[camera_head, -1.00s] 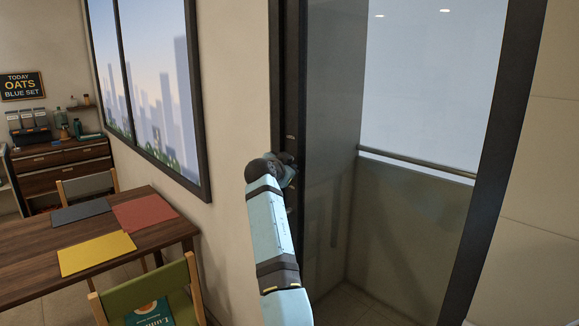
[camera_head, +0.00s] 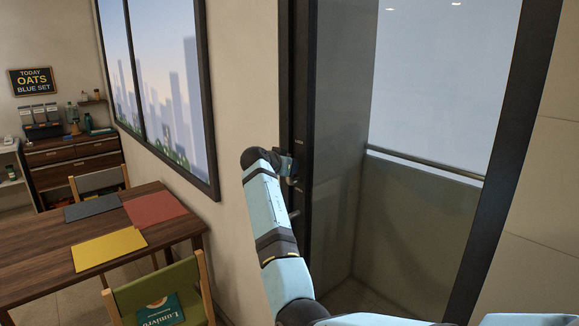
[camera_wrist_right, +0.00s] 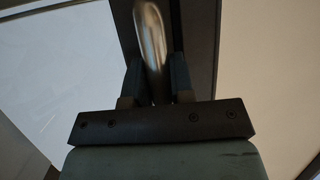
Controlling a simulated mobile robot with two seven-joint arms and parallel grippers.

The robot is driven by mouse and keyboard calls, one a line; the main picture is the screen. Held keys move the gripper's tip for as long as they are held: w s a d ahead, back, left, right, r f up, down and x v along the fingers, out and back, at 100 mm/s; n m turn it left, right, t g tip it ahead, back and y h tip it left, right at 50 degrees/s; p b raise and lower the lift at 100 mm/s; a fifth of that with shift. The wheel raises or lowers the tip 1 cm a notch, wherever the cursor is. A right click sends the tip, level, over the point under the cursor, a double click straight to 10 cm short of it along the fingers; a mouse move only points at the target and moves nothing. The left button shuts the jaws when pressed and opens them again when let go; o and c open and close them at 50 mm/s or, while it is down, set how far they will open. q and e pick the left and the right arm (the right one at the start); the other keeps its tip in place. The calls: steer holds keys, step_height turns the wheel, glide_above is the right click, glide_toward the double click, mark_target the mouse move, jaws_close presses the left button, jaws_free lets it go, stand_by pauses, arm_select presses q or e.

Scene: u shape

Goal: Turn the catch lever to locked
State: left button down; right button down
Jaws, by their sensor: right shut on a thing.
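A bright metal lever (camera_wrist_right: 152,45) stands between the two fingers of my right gripper (camera_wrist_right: 156,78) in the right wrist view, with a finger on each side of it. The gripper is shut on it. In the head view my right gripper (camera_head: 287,166) is at the dark upright frame (camera_head: 300,75) of the balcony door. My wrist and fingers hide most of the lever there, so I cannot read its angle or any lock marking. My left gripper is in neither view.
The balcony (camera_head: 410,215) with its rail (camera_head: 425,163) lies behind the door. At the left are a table (camera_head: 50,250) with coloured mats, a green chair (camera_head: 160,290) and a window (camera_head: 165,90). Wall flanks the frame.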

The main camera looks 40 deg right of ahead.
stand_by(0.3)
steer(key=c, duration=1)
jaws_free()
steer(key=b+v, duration=0.3)
steer(key=v, duration=1)
steer(key=shift+a+r, duration=0.15)
steer(key=shift+a, duration=0.25)
